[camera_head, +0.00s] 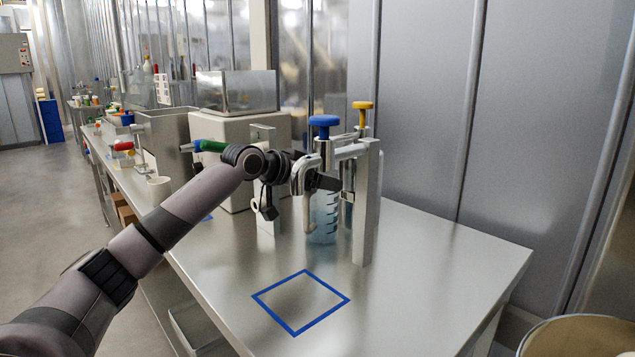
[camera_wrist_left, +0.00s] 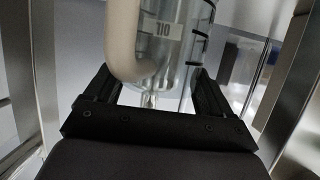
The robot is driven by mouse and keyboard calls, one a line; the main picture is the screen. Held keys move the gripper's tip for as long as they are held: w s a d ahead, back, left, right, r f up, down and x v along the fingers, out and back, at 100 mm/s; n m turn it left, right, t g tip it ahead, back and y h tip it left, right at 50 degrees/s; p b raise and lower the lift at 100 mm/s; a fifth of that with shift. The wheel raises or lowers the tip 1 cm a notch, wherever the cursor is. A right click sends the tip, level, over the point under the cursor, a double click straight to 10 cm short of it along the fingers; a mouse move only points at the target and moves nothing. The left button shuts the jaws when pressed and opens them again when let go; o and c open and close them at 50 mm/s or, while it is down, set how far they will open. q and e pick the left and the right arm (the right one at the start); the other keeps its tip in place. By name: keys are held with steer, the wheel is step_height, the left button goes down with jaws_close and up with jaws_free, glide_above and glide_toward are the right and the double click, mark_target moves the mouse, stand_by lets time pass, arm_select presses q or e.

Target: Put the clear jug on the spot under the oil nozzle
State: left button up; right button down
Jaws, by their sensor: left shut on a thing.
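The clear jug (camera_head: 325,222) has dark measuring marks and a pale handle (camera_head: 308,215). It is upright below the blue-knobbed tap (camera_head: 323,126) in the head view, and I cannot tell whether its base touches the table. My left gripper (camera_head: 318,182) is shut on the jug near its top, partly hiding it. In the left wrist view the jug (camera_wrist_left: 203,45) and its pale handle (camera_wrist_left: 125,42) are between the black fingers. An upside-down OIL label (camera_wrist_left: 160,30) shows there; I cannot tell what it is fixed to. My right gripper is out of view.
A yellow-knobbed tap (camera_head: 362,106) stands behind the blue one. A metal post (camera_head: 366,215) is close right of the jug. A blue tape square (camera_head: 300,333) marks bare steel table in front. White and steel machines (camera_head: 238,160) stand behind my left arm.

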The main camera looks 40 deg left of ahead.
arm_select(q)
steer(key=shift+f, duration=0.25)
steer(key=o, duration=1.7)
steer(key=shift+f, duration=0.1)
steer(key=shift+b+v, duration=4.15)
steer(key=shift+v, duration=1.9)
